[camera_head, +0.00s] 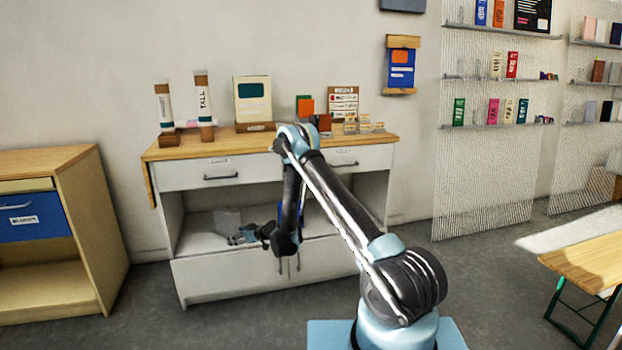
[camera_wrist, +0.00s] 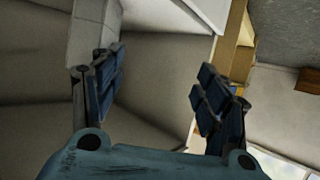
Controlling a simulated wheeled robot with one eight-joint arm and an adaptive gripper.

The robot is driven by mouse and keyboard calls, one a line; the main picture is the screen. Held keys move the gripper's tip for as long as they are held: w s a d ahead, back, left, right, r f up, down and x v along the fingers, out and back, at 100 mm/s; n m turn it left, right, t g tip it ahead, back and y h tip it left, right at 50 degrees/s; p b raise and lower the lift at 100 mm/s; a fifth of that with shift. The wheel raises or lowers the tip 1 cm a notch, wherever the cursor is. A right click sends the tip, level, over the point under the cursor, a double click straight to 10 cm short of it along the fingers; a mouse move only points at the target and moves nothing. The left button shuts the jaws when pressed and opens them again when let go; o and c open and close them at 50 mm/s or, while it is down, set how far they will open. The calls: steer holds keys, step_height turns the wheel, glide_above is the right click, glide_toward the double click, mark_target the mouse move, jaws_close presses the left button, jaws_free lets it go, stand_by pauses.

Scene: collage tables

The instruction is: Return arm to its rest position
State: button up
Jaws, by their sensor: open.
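My arm (camera_head: 340,205) rises from its base in the head view, bends at a high elbow, and comes down in front of the white cabinet (camera_head: 220,280). My gripper (camera_head: 240,236) points left, in front of the cabinet's open shelf space. In the wrist view my gripper (camera_wrist: 160,88) shows two blue-padded fingers spread wide apart. Nothing is between them. Pale panels and a strip of wood lie beyond the fingers. I cannot tell how far the gripper is from the cabinet.
The cabinet's wooden top (camera_head: 230,148) bears two upright tubes (camera_head: 204,105), a framed card (camera_head: 252,100) and small blocks. A wooden cabinet (camera_head: 90,230) stands at left. A low wooden table (camera_head: 590,262) is at right. Grey floor (camera_head: 470,260) is clear between.

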steer(key=d+r+m+h, duration=0.1)
steer(key=d+r, duration=0.5)
steer(key=r, duration=0.3)
steer(key=d+r+m+h, duration=0.1)
steer(key=d+r, duration=0.5)
steer(key=r, duration=0.3)
steer(key=s+d+r+m+g+h, duration=0.1)
steer(key=s+d+r+m+h, duration=0.15)
steer(key=s+d+r, duration=1.1)
steer(key=s+d+r+m+h, duration=0.2)
steer(key=s+d+h, duration=0.1)
steer(key=s+d, duration=0.55)
steer(key=s+d+f+m+g+h, duration=0.1)
steer(key=s+d+f, duration=0.1)
steer(key=s+d, duration=0.4)
steer(key=s+d+f+m+g+h, duration=0.1)
steer(key=s+d+f+m+h, duration=0.1)
steer(key=s+d, duration=0.5)
steer(key=s+d+f+m+g+h, duration=0.1)
steer(key=s+d, duration=0.5)
steer(key=s, duration=1)
steer(key=shift+d+f+m, duration=0.35)
steer(key=shift+f+m, duration=0.4)
steer(key=shift+s, duration=0.1)
